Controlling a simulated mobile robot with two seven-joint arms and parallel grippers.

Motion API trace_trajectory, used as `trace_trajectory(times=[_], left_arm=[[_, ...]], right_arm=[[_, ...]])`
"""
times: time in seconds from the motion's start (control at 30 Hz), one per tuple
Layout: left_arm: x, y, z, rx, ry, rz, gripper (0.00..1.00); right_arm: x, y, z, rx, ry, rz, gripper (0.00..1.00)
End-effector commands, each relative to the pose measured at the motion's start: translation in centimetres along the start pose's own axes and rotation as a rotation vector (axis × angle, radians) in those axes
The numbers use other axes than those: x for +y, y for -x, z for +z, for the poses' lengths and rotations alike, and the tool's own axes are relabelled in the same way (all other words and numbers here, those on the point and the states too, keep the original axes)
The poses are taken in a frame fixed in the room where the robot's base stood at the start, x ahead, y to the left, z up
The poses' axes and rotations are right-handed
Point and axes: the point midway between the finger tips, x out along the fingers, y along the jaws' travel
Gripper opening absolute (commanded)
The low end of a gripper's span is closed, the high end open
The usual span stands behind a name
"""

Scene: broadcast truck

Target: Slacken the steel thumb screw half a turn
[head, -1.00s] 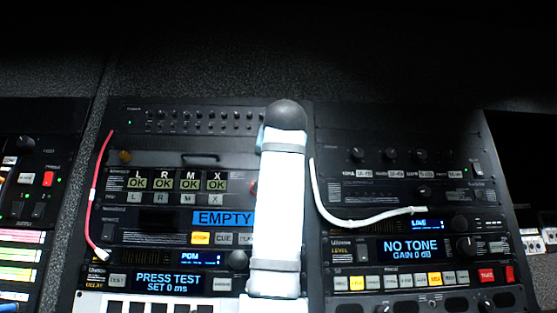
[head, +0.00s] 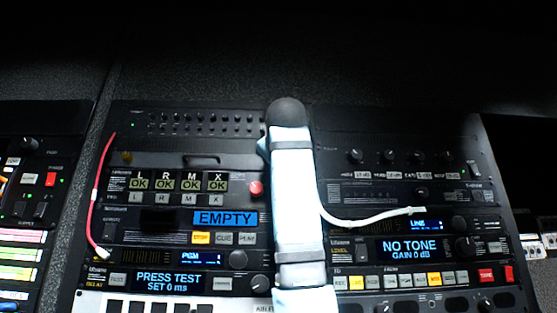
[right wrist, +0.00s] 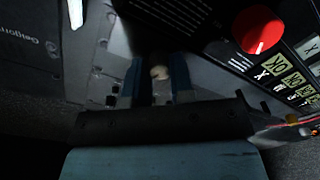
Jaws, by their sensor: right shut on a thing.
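In the right wrist view, a small pale, round screw head (right wrist: 160,72), which looks like the steel thumb screw, sits between the two blue-grey fingers of my right gripper (right wrist: 156,80). The gripper is shut on it, against a grey panel face. The picture is dim, so the screw's turn angle cannot be read. In the head view, my right arm rises up the middle of the rack and hides the gripper and screw. My left gripper is in neither view.
A red knob (right wrist: 258,30) is close beside the gripper; it also shows left of my arm in the head view (head: 256,188). A white cable (head: 370,217) runs right from my arm. A red cable (head: 97,195) hangs at the left. Lit displays and buttons surround the arm.

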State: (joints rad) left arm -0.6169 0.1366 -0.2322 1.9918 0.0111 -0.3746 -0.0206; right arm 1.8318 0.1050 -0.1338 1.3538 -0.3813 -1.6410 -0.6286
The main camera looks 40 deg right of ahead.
Motion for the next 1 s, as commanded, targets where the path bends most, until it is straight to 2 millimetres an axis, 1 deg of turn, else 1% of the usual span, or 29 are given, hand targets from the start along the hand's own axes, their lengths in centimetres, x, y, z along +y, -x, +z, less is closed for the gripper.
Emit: trace_trajectory(times=[0.2,0.4,0.97,1.0], left_arm=[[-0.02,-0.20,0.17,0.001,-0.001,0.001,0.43],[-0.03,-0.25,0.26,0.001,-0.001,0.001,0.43],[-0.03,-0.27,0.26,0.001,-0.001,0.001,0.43],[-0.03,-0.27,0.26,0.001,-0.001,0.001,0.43]], right_arm=[[0.00,-0.02,0.07,-0.003,0.129,-0.003,0.00],[-0.03,0.03,-0.02,-0.003,0.199,-0.006,0.00],[0.00,0.02,-0.03,-0.004,0.230,-0.006,0.00],[0.00,0.02,-0.04,-0.004,0.230,-0.006,0.24]])
